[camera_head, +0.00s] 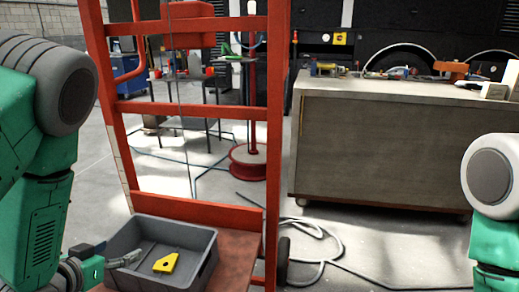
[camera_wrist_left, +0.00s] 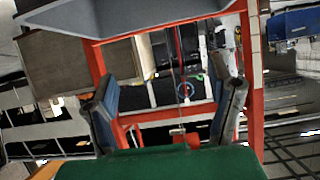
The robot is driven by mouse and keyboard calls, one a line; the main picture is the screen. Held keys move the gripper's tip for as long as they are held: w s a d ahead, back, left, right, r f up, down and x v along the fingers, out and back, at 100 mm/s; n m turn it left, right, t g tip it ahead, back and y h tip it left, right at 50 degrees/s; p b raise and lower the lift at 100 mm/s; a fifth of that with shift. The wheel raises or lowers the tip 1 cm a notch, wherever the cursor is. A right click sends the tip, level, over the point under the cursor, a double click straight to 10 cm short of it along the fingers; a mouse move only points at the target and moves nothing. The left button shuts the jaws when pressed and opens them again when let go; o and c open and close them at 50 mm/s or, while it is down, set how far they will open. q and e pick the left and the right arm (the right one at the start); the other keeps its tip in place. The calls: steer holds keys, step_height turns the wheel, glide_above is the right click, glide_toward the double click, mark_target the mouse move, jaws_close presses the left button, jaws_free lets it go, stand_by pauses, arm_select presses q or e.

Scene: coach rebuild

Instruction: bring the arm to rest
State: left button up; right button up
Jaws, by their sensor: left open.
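My left arm comes in from the left in the head view, and its gripper (camera_head: 124,259) is at the left end of a grey bin (camera_head: 205,243). Its fingertips appear over the bin's inside, left of a yellow piece (camera_head: 166,263) lying there. In the left wrist view the two fingers of my left gripper (camera_wrist_left: 168,100) stand wide apart with nothing between them. The grey bin's wall (camera_wrist_left: 130,20) crosses the top of that view. My right arm shows at the right edge of the head view; its gripper is out of view.
The bin stands on the brown bed (camera_head: 238,250) of a red-framed trolley (camera_head: 275,130), whose uprights and crossbars rise close by. A workbench (camera_head: 375,150) with tools on top stands at the right. A loose cable (camera_head: 315,240) lies on the floor. A red reel (camera_head: 248,165) stands behind.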

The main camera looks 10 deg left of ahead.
arm_select(q)
steer(key=s+d+f+g, duration=0.1)
steer(key=s+f+g, duration=0.1)
steer(key=s+f, duration=0.2)
steer(key=s+d+f+g+y, duration=0.1)
steer(key=s+d+f+g, duration=0.1)
steer(key=s+f, duration=0.2)
steer(key=s+d+f+g, duration=0.1)
steer(key=s+f+g, duration=0.1)
steer(key=s+f, duration=0.2)
steer(key=shift+d+f+n+g+p, duration=0.3)
steer(key=shift+f+n, duration=0.1)
steer(key=shift+f, duration=0.25)
steer(key=s+d+f+g, duration=0.2)
steer(key=s, duration=0.5)
steer(key=s+d+f+g, duration=0.2)
steer(key=s+d+g, duration=0.1)
steer(key=s, duration=0.3)
steer(key=shift+s+d+f+g, duration=0.15)
steer(key=shift+s+f+g, duration=0.15)
steer(key=shift+s, duration=0.1)
steer(key=shift+w, duration=0.1)
